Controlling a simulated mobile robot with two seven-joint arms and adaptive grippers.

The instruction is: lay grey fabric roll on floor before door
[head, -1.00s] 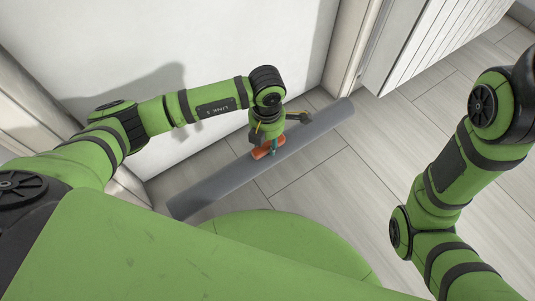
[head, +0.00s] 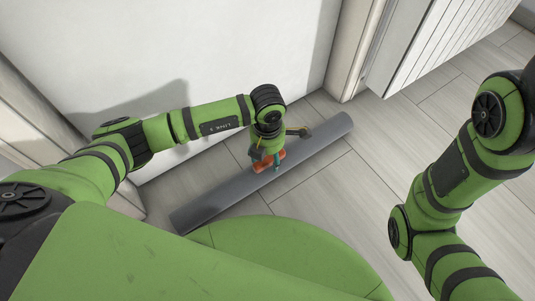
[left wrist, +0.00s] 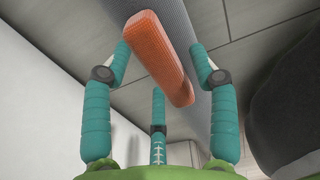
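The grey fabric roll (head: 215,200) is long and straight and lies low over the floor, roughly parallel to the foot of the white door (head: 230,60), with a strip of floor between them. I cannot tell whether it rests fully on the floor. An orange handle (left wrist: 160,55) sits on its middle. My left gripper (head: 268,160) is over the handle; in the left wrist view its teal fingers (left wrist: 158,60) stand on both sides of the handle, with small gaps showing. Part of the roll is hidden by the gripper. My right gripper is out of view.
A white ribbed radiator or cabinet (head: 440,40) stands at the upper right, beside the door frame (head: 352,60). The pale plank floor (head: 340,200) is clear right of the roll. My green base is close to the roll's near side.

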